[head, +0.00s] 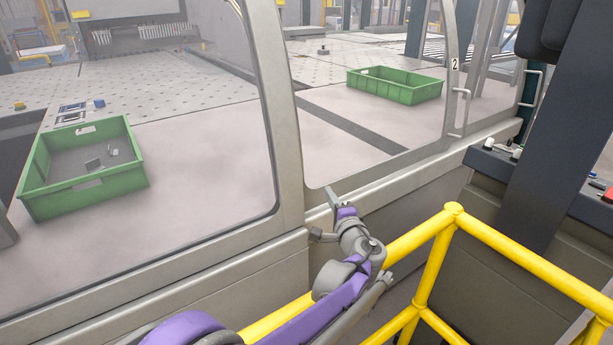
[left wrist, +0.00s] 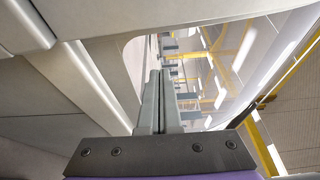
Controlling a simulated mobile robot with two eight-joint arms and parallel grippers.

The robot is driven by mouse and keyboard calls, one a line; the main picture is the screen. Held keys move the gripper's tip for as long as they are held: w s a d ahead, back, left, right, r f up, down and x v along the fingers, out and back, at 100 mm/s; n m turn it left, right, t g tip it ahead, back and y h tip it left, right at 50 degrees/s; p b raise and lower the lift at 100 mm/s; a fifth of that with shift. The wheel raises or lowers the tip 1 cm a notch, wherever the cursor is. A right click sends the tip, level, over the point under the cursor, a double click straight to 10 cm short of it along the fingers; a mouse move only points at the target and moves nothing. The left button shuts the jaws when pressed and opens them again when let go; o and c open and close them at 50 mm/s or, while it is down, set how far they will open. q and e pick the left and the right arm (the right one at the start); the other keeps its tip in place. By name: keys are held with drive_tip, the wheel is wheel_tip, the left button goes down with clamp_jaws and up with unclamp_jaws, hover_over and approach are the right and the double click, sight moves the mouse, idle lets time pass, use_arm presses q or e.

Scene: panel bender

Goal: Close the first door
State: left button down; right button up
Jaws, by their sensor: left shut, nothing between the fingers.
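A grey-framed glazed door panel (head: 283,110) stands at the left, with a large rounded window. A second glazed section is to its right, its frame marked "2" (head: 455,64). I cannot tell for sure which panel is the first door, or whether it is fully shut. My left gripper (head: 332,197) is shut and empty, close to the lower frame right of the left panel's post. I cannot tell whether it touches. Its closed fingers (left wrist: 158,103) also show in the left wrist view, beside pale grey frame surfaces. My right gripper is not in view.
A yellow guard rail (head: 437,260) runs close to my left arm. White handles (head: 465,105) are on the posts at the right. Two green crates (head: 85,192) (head: 395,90) stand behind the panels. A dark column (head: 550,150) and control console (head: 490,160) are at the right.

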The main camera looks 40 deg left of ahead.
use_arm(q)
drive_tip(key=p+x, duration=0.1)
drive_tip(key=x, duration=0.9)
drive_tip(key=s, duration=0.2)
drive_tip(key=s+a, duration=0.1)
drive_tip(key=s, duration=0.1)
drive_tip(key=shift+s, duration=0.15)
